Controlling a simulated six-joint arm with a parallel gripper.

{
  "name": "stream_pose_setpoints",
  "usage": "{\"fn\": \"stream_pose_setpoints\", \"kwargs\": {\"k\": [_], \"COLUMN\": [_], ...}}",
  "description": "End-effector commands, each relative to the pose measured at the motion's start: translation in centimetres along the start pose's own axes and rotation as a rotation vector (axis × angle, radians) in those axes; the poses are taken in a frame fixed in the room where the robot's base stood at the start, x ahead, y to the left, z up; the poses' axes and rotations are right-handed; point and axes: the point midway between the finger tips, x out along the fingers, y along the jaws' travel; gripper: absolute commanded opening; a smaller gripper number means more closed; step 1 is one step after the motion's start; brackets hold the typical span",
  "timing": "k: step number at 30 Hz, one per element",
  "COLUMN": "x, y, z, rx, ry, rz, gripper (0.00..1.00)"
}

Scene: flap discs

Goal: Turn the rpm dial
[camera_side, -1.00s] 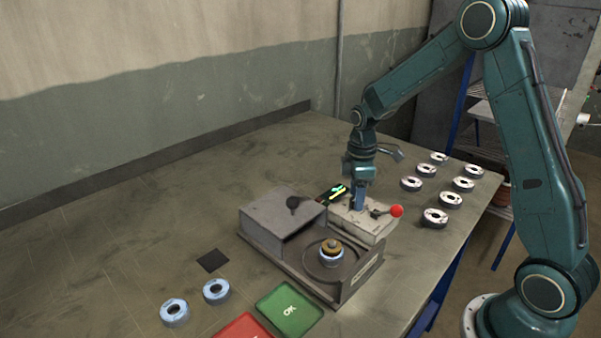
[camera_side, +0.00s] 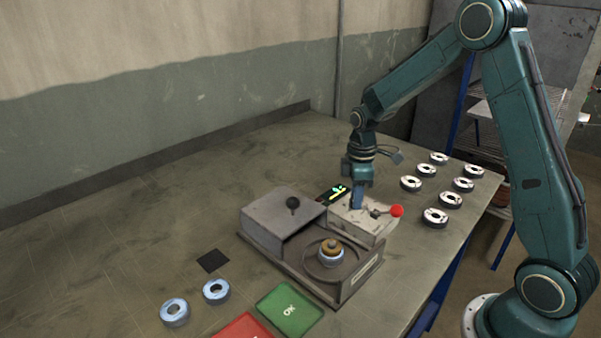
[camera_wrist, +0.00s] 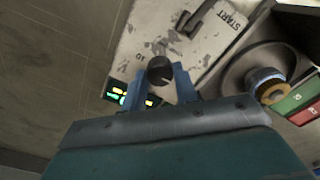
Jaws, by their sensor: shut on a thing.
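The rpm dial (camera_wrist: 160,70) is a dark round knob on the worn white control box (camera_side: 352,228); my gripper hides it in the side view. My gripper (camera_wrist: 170,82) is shut on the dial, its two blue fingers on either side of it in the wrist view. In the side view my gripper (camera_side: 357,201) comes down from above onto the box. A small display (camera_side: 333,194) with green and yellow lit marks stands beside the box, and it also shows in the wrist view (camera_wrist: 124,94).
A red-knobbed lever (camera_side: 396,211) sticks out of the box. A spindle with a disc (camera_side: 331,253) and a grey housing (camera_side: 283,218) are close by. Several discs (camera_side: 435,217) lie at right, two blue ones (camera_side: 216,291) at front left, near green (camera_side: 289,308) and red (camera_side: 243,328) pads.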

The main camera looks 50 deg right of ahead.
Motion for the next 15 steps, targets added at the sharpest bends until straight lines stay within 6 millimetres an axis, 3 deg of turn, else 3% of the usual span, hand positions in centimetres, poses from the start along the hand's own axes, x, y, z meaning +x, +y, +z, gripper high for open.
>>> {"fn": "stream_pose_setpoints", "kwargs": {"k": [15], "x": [-0.04], "y": [0.00], "z": [-0.03], "rx": [0.350], "ry": [-0.001], "rz": [0.001], "gripper": [0.07]}}
